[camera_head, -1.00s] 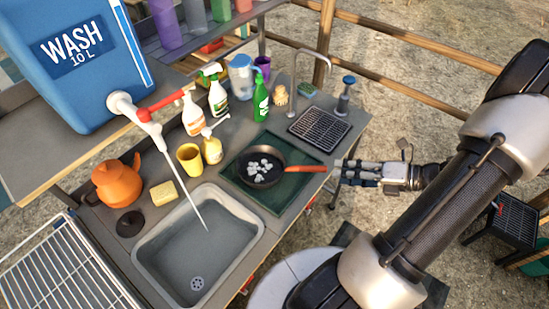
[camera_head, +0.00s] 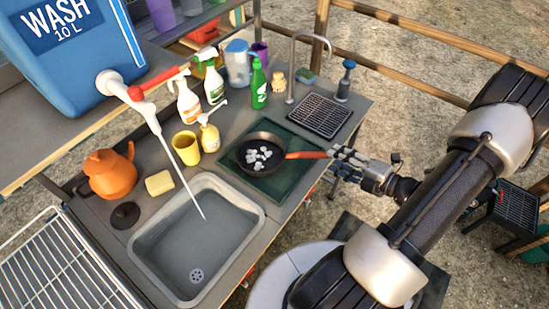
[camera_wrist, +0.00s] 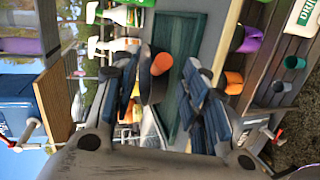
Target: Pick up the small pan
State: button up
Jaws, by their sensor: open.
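The small pan (camera_head: 247,160) is black with an orange-red handle (camera_head: 306,155). It sits on a dark green mat (camera_head: 280,185) on the counter, with several pale lumps (camera_head: 258,153) inside. Its handle points right, past the counter's edge. My gripper (camera_head: 340,153) is at the handle's free end and is open. In the wrist view, the round orange handle end (camera_wrist: 161,64) shows between the spread fingers of my gripper (camera_wrist: 168,88). The dark pan body (camera_wrist: 152,90) is partly hidden behind a finger. I cannot tell whether the fingers touch the handle.
A drain rack (camera_head: 320,115) and tap (camera_head: 291,75) are beyond the pan.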

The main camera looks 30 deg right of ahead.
aim_at(324, 153)
jog(key=b+x, duration=0.1)
jog(key=x, duration=0.1)
jog(key=b+x, duration=0.1)
jog(key=x, duration=0.2)
jog(key=shift+s+a+f, duration=0.15)
jog(key=shift+f, duration=0.05)
jog(key=shift+w, duration=0.35)
grip_shut()
dwell(0.4)
